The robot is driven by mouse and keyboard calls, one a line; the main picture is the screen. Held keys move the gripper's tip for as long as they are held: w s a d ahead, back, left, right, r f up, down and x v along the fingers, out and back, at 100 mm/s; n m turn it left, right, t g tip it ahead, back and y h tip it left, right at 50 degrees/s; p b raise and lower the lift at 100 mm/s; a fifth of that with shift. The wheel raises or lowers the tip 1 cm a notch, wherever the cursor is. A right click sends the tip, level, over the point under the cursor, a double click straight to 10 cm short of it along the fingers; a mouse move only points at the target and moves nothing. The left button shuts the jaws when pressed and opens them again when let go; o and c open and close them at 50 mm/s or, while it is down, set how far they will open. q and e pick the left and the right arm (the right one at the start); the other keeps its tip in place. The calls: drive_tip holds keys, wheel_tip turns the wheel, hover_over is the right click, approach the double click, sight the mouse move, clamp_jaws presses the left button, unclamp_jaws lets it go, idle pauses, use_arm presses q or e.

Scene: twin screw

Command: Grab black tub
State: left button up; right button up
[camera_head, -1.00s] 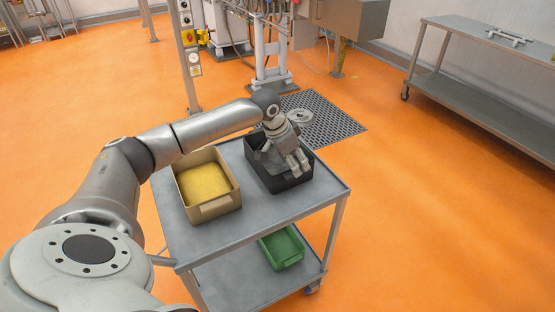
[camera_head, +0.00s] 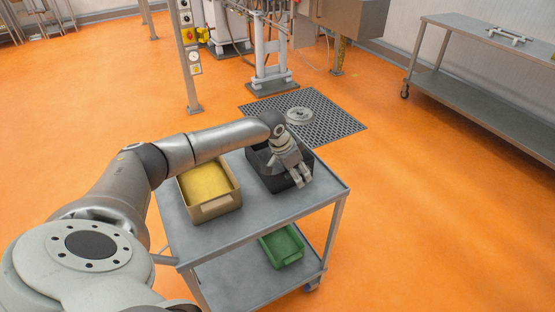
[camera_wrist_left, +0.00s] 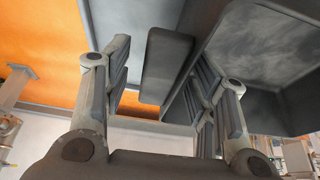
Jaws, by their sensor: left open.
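The black tub (camera_head: 270,184) sits on the top shelf of the grey cart, at its far right part. My left gripper (camera_head: 300,181) is over the tub's near right edge, pointing down, with its fingers apart. In the left wrist view, the open fingers (camera_wrist_left: 160,78) stand either side of the tub's dark protruding handle (camera_wrist_left: 166,66), with nothing clearly clamped. The tub's smooth grey surface (camera_wrist_left: 265,42) fills the upper right there. My wrist hides part of the tub in the head view. My right gripper is not in view.
A tan tub with yellow contents (camera_head: 208,212) stands left of the black tub, under my forearm. The grey cart (camera_head: 245,228) holds a green tub (camera_head: 282,247) on its lower shelf. A steel table (camera_head: 480,65) stands far right. Orange floor to the right is clear.

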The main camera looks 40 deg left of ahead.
use_arm(q)
drive_tip(key=shift+f, duration=0.2)
idle(0.3)
clamp_jaws()
